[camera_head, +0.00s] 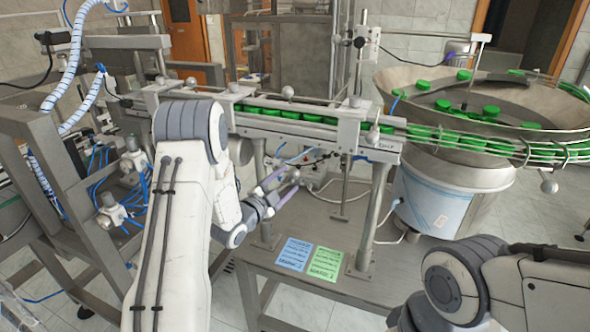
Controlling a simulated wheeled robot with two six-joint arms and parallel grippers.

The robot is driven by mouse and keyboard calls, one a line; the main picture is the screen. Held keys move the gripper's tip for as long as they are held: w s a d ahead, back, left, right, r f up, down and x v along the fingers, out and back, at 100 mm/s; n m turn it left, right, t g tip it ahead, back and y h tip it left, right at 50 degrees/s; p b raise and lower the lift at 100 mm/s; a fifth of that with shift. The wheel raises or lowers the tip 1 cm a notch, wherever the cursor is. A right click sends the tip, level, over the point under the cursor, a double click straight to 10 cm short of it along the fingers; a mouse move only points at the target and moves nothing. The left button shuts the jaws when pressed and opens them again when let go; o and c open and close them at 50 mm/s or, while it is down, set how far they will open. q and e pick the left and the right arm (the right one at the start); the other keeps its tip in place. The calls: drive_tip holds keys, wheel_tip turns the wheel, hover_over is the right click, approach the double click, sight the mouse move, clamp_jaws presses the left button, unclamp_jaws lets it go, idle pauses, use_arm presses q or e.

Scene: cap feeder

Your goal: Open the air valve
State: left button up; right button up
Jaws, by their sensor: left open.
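My left arm reaches in from the left, and its gripper (282,187) is under the cap track, between the stand's legs. Its two purple-grey fingers are apart, with nothing clearly between them. Just beyond the fingertips are small fittings with blue tubes (303,157) below the track. The air valve is probably among these fittings, but it is too small and partly hidden to tell its handle position or whether the fingers touch it. My right arm shows at the lower right; its gripper is out of the picture.
The cap track (290,128) with green caps runs above my left gripper. A feeder bowl (540,118) stands at the right. A blue card (293,252) and a green card (323,264) lie on the metal table (385,285). Metal legs (373,215) flank the work space.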

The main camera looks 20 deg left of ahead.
sight(292, 176)
use_arm(q)
drive_tip(key=p+x, duration=0.1)
drive_tip(key=x, duration=0.4)
clamp_jaws()
idle(1.4)
